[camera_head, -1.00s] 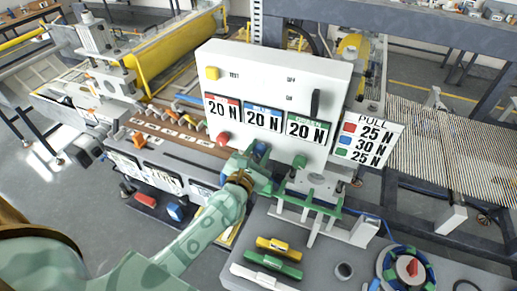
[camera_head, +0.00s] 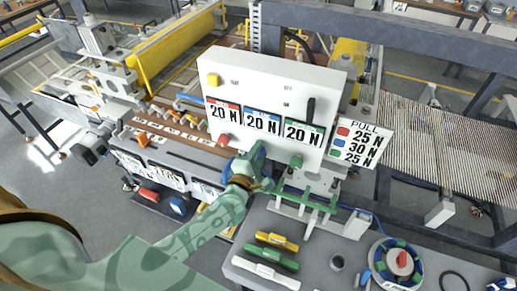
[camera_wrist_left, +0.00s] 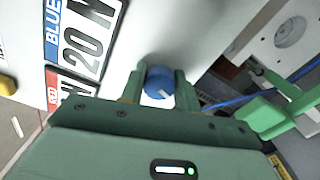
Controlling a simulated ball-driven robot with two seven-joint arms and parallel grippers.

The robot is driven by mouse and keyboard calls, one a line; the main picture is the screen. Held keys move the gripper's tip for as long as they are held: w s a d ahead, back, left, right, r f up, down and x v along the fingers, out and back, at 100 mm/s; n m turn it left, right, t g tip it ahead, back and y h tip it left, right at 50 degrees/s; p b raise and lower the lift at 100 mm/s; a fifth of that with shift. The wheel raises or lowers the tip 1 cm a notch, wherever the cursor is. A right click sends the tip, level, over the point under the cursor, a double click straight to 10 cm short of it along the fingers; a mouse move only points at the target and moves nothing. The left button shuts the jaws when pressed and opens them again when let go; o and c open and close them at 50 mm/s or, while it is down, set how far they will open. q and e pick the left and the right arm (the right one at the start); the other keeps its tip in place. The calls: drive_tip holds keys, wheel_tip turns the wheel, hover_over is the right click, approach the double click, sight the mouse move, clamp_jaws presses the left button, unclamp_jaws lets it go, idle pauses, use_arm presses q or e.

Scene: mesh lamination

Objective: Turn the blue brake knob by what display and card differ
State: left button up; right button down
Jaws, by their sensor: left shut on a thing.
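The white control box (camera_head: 275,75) carries three displays: red 20 N (camera_head: 223,111), blue 20 N (camera_head: 262,121) and green 20 N (camera_head: 303,132). The PULL card (camera_head: 359,142) beside it reads red 25 N, blue 30 N, green 25 N. The blue brake knob (camera_wrist_left: 158,82) shows in the left wrist view with a white mark on its face. My left gripper (camera_head: 258,158) is at the box's lower edge below the blue display, its fingers shut around this knob. In the head view the gripper largely hides the knob. My right gripper is not in view.
The red knob (camera_head: 222,140) and green knob (camera_head: 296,162) flank the gripper closely. A yellow button (camera_head: 213,79) and black switch (camera_head: 311,107) are higher on the box. Yellow, green and white tools (camera_head: 277,242) and a ring-shaped reel (camera_head: 398,263) lie on the grey table below.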

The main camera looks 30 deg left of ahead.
use_arm(q)
drive_tip(key=shift+m+p, duration=0.45)
drive_tip(key=shift+m, duration=0.65)
drive_tip(key=shift+f, duration=0.1)
drive_tip(key=o, duration=1)
drive_tip(key=s, duration=0.5)
drive_tip(key=s+b, duration=0.1)
drive_tip(key=s, duration=0.5)
drive_tip(key=s+d+b, duration=0.1)
drive_tip(key=s, duration=0.4)
drive_tip(key=shift+s, duration=0.15)
